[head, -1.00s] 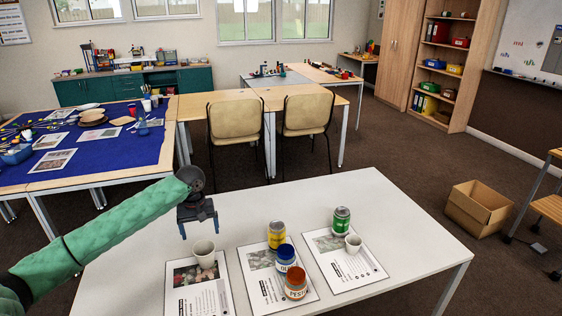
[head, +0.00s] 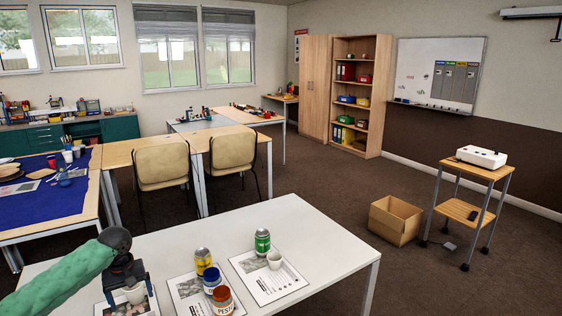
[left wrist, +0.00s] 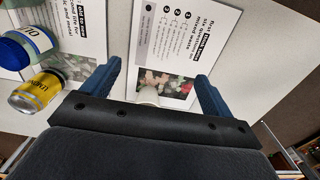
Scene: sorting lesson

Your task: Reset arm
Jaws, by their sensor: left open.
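My left gripper (head: 129,292) is open above the left part of the white table (head: 300,222), and it shows in the left wrist view (left wrist: 160,78) with its two blue fingers apart. My right gripper is not in view.
A cardboard box (head: 395,220) and small trolley (head: 462,213) stand right. The table's far right is clear.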

